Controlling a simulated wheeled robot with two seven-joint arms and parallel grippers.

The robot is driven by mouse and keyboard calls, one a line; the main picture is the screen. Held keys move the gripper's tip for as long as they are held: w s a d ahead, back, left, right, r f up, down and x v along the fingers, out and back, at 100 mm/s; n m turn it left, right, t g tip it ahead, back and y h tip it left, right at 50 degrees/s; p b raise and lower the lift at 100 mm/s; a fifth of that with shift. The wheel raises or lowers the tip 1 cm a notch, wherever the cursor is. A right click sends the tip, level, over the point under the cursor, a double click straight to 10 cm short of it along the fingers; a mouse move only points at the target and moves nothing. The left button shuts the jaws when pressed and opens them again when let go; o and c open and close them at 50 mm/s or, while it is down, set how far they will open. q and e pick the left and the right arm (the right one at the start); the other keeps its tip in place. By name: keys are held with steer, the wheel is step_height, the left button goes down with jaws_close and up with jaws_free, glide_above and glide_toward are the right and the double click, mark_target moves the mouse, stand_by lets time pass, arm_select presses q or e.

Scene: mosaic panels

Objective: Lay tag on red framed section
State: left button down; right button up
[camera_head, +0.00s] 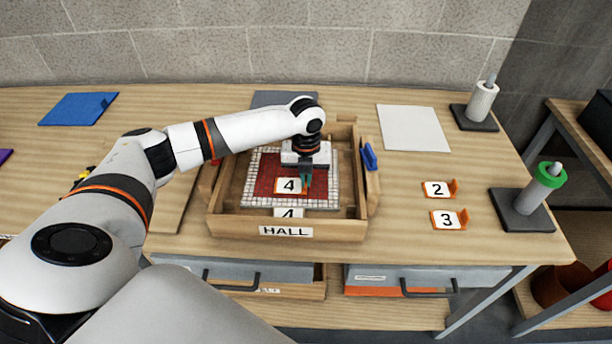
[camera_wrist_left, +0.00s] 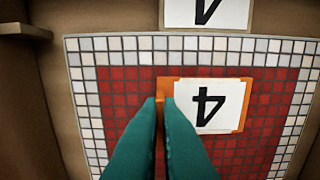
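The number 4 tag (camera_head: 289,186), a white plate with an orange edge and tab, is over the red area of a white-bordered mosaic panel (camera_head: 329,201) in the wooden HALL tray (camera_head: 340,229). It also shows in the left wrist view (camera_wrist_left: 210,104). My left gripper (camera_head: 306,187) points down at the tag. Its teal fingertips (camera_wrist_left: 160,101) are closed on the tag's orange tab. I cannot tell whether the tag touches the tiles. A white label (camera_head: 289,212), also marked 4, is at the panel's near side. My right gripper is not in view.
A blue clip-like piece (camera_head: 369,156) is at the tray's right wall. A white sheet (camera_head: 412,128) lies behind. A green-topped roll holder (camera_head: 537,192) stands at the right edge.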

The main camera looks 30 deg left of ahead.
arm_select(q)
steer(key=shift+f, duration=0.15)
steer(key=c, duration=1.6)
jaws_free()
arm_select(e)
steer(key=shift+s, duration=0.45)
